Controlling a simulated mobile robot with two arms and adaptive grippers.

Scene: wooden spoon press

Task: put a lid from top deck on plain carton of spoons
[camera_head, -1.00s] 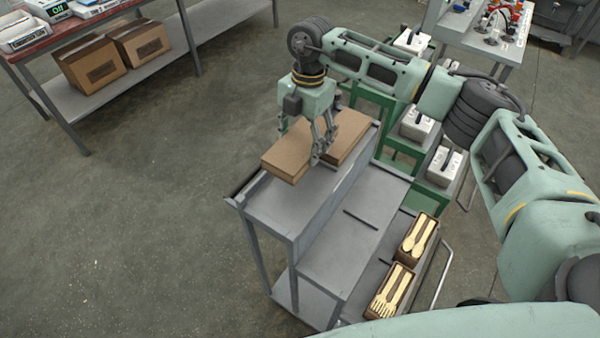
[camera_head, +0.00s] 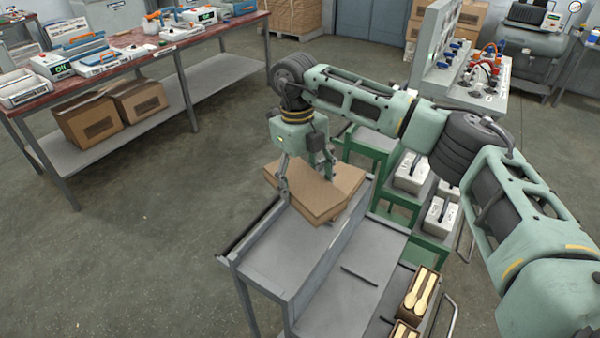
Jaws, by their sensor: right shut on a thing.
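Brown cardboard lids lie at the far end of the cart's top deck (camera_head: 290,255). My right gripper (camera_head: 306,184) points down there, its fingers shut on a flat brown lid (camera_head: 312,203). The lid sits turned at an angle to the deck edges. More brown cardboard (camera_head: 346,178) shows beside and behind it. I cannot tell whether the held lid still touches what is under it. An open brown carton of wooden spoons (camera_head: 419,294) stands on the lower deck at right, without a lid. My left gripper is not in view.
A second open carton (camera_head: 405,331) is cut off at the bottom edge. Green stands with pale metal blocks (camera_head: 438,217) are right of the cart. A red-topped bench (camera_head: 130,62) with devices stands at upper left. The near top deck is bare.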

